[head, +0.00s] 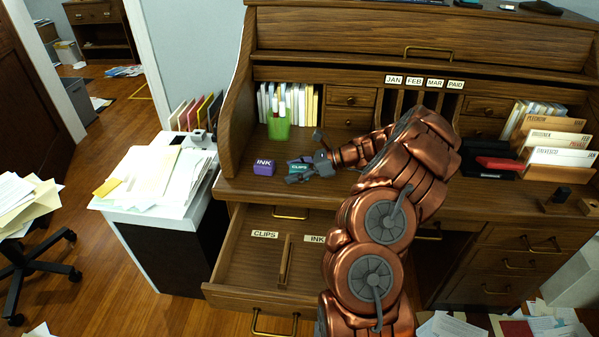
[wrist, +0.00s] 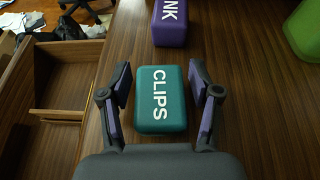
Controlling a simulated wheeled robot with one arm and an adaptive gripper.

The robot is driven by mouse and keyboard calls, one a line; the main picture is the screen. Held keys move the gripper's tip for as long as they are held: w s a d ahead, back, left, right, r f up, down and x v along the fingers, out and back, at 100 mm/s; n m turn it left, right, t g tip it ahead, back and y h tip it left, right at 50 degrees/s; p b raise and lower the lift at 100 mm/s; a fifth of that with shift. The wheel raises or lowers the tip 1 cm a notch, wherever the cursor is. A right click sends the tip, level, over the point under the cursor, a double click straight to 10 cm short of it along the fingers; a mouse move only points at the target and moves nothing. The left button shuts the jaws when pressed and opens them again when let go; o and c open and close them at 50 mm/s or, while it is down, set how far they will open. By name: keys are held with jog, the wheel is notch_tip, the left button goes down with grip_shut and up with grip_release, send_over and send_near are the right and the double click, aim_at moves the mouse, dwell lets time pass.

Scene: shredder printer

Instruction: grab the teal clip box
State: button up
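The teal clip box (wrist: 160,118), labelled CLIPS, lies flat on the wooden desk top. In the head view the clip box (head: 299,168) is partly hidden by my gripper (head: 301,163). In the wrist view my gripper (wrist: 160,105) is open, with one purple-padded finger on each side of the box.
An open drawer (head: 240,262) below has CLIPS and INK sections split by a divider (head: 285,262). A paper-covered white cabinet (head: 150,180) is at left.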

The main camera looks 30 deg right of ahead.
jog(key=c, duration=1)
jog(key=shift+o, duration=0.2)
